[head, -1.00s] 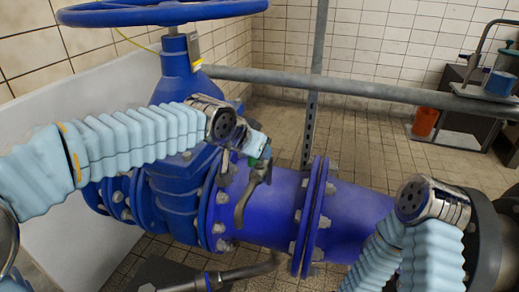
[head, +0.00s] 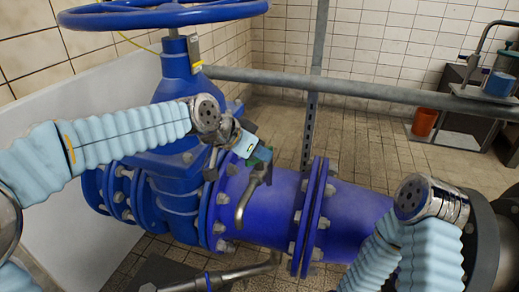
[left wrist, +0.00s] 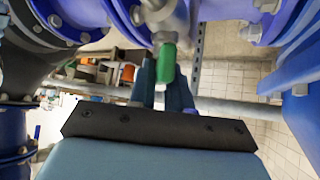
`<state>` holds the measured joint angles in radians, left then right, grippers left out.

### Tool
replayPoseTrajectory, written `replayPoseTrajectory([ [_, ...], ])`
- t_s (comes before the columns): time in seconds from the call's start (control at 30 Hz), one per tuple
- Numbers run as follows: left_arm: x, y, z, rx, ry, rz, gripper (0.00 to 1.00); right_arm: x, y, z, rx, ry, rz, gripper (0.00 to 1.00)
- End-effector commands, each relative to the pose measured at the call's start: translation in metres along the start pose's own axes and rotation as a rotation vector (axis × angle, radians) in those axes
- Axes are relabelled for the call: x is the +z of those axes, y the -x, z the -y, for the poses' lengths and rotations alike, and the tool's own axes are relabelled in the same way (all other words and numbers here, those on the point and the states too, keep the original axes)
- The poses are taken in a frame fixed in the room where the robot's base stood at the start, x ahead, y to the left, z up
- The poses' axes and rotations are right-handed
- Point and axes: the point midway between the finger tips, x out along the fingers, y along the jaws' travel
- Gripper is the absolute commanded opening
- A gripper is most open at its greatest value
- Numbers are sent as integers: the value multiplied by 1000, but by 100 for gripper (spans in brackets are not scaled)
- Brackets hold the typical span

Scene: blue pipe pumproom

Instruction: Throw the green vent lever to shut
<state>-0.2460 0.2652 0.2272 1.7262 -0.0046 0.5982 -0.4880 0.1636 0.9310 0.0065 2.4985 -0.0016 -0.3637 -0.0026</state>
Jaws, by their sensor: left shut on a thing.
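The green vent lever (left wrist: 168,62) shows in the left wrist view as a short green grip at the end of a metal valve stem. It lies between the two dark fingers of my left gripper (left wrist: 168,84). In the head view, my left gripper (head: 261,158) is shut on the lever at the small vent valve above the blue pipe. The fingers and hand hide most of the lever there. A bent metal spout (head: 243,209) hangs below the valve. My right arm shows at the lower right, but its gripper is not in view.
A large blue handwheel (head: 160,14) stands on a blue gate valve at the left. A bolted flange (head: 310,215) is right of the vent. A grey rail (head: 350,87) crosses behind. An orange bucket (head: 424,122) is far right, with open tiled floor behind the pipe.

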Motion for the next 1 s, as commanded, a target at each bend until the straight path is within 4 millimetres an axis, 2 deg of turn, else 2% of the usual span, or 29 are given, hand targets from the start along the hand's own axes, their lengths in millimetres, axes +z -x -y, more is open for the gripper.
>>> replayPoseTrajectory([
  [0.47, -1, 1, 2, 347, -282, -16, 0, -1, -2, -2, 2, -2, -2, 100],
  [1.0, -4, 3, 2, 694, -573, -27, 0, 6, 34, 24, -16, 15, 18, 100],
])
